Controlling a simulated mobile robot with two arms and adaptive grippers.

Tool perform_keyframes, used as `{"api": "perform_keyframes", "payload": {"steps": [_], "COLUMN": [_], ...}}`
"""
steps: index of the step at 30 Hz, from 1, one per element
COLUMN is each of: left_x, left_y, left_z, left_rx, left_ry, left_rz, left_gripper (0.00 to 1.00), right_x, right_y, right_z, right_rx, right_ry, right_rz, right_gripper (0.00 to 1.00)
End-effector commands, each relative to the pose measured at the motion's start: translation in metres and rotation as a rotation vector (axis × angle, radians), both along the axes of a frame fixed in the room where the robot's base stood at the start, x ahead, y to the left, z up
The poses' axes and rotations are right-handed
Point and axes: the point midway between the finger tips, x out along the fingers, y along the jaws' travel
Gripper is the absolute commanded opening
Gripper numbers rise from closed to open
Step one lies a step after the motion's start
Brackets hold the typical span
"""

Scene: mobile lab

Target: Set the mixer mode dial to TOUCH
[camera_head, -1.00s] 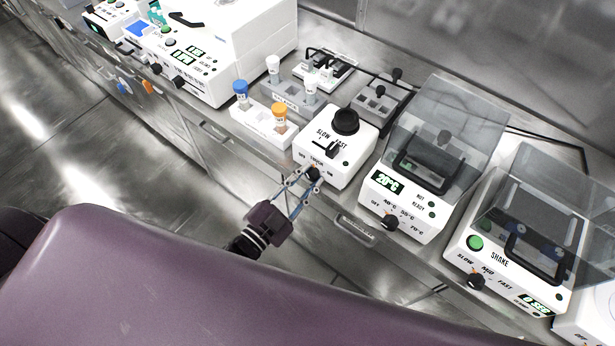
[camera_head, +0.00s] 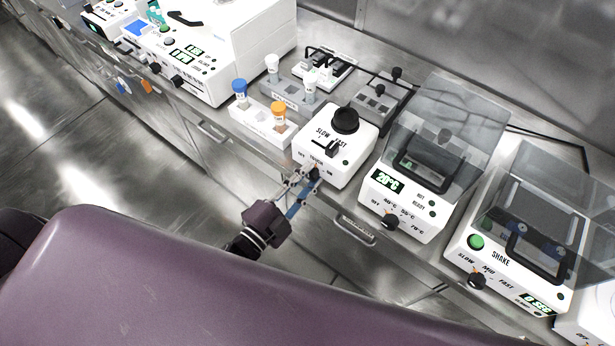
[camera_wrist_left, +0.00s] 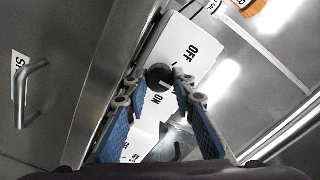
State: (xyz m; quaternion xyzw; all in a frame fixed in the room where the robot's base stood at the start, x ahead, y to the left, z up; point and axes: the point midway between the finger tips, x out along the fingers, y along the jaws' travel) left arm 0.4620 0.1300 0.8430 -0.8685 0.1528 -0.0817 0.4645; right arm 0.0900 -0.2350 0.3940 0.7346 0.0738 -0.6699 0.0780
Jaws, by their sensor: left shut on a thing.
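The mixer (camera_head: 335,150) is a white box with a black round cup on top, a SLOW–FAST slider and a front row marked OFF, TOUCH and ON. Its black mode dial (camera_head: 314,172) sits on the front face below these labels. In the left wrist view the dial (camera_wrist_left: 159,77) is between the fingertips, with OFF and ON beside it; the TOUCH label is hidden there. My left gripper (camera_head: 306,183) is shut on the dial. The dial's exact pointer direction is hard to tell. My right gripper is not in view.
A white rack (camera_head: 262,127) with blue- and orange-capped tubes stands left of the mixer. A heater (camera_head: 408,200) with a clear lid and a shaker (camera_head: 510,255) stand to the right. A drawer handle (camera_head: 355,230) juts out below the bench edge.

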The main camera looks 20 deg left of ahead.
Motion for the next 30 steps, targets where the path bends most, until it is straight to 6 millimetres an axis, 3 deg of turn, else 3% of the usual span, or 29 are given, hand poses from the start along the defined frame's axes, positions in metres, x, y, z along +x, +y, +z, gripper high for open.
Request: {"api": "perform_keyframes", "payload": {"steps": [7, 8, 12, 23, 30], "left_x": [0.000, 0.000, 0.000, -0.005, -0.045], "left_y": [0.000, 0.000, 0.000, 0.002, 0.016], "left_z": [-0.001, -0.001, -0.001, -0.001, -0.002], "left_rx": [0.000, 0.000, -0.001, -0.001, -0.001], "left_ry": [0.002, 0.002, 0.002, 0.003, 0.007], "left_rz": [0.000, 0.000, 0.000, 0.001, 0.001], "left_gripper": [0.00, 0.26, 0.41, 0.42, 0.42], "right_x": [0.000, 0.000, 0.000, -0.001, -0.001], "right_y": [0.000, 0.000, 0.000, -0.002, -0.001], "right_z": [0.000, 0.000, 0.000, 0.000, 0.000], "right_rx": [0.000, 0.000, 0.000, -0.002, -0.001], "right_ry": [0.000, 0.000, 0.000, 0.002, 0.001], "right_rz": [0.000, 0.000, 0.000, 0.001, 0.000], "right_gripper": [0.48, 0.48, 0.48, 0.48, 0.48]}}
